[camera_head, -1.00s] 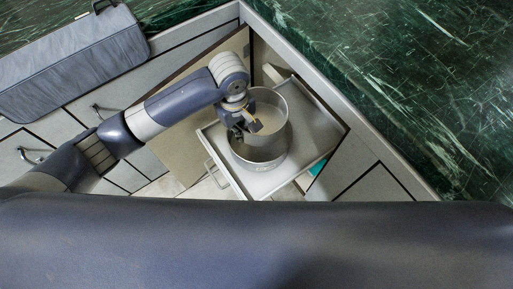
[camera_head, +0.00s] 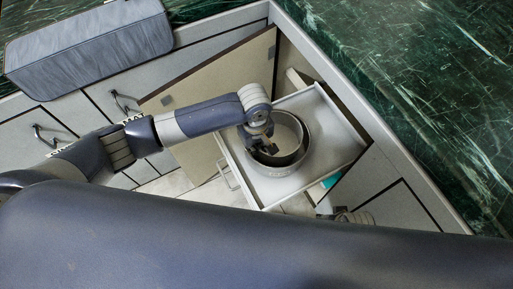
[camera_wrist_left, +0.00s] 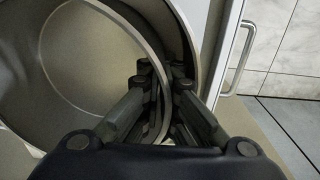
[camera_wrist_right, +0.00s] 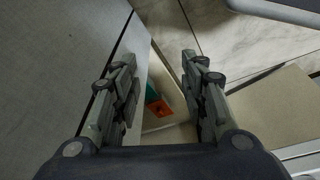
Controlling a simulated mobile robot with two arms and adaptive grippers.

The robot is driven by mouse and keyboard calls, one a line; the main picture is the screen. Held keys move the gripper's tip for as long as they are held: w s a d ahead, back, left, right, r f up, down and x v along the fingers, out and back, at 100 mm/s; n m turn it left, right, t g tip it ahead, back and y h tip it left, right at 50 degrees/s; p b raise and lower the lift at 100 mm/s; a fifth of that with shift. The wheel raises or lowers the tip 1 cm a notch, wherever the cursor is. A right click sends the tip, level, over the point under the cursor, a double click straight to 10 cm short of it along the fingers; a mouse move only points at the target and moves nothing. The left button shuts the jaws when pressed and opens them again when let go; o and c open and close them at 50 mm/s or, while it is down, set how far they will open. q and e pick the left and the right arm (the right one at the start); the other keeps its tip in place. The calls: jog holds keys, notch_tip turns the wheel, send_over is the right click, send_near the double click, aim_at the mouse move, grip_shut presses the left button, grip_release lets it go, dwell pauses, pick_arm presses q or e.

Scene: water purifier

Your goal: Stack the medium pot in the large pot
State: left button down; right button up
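The medium pot (camera_head: 288,128) is a metal pot sitting low inside the large pot (camera_head: 279,171), whose wider rim surrounds it. Both are in the pulled-out drawer. In the left wrist view the medium pot (camera_wrist_left: 85,60) fills the left side, and the large pot's wall (camera_wrist_left: 180,20) curves around it on the right. My left gripper (camera_head: 268,149) is at the near-left rim; its fingers (camera_wrist_left: 163,80) are closed on the medium pot's wall. Whether the medium pot rests on the large pot's bottom is hidden. My right gripper (camera_wrist_right: 160,62) is open and empty, away from the pots.
The white drawer (camera_head: 325,150) has bare room right of the pots. An open cabinet door (camera_head: 225,75) stands behind my left arm. Green marble counter (camera_head: 410,70) lies right. A grey padded case (camera_head: 90,45) sits upper left. An orange item (camera_wrist_right: 158,108) lies below my right gripper.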

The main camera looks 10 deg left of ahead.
pick_arm(q)
jog(key=shift+f+p, duration=0.3)
jog(key=shift+f, duration=0.25)
jog(key=c, duration=2.1)
grip_release()
jog(key=shift+c, duration=0.2)
jog(key=shift+o, duration=0.3)
pick_arm(e)
jog(key=shift+x, duration=0.8)
jog(key=shift+s, duration=0.2)
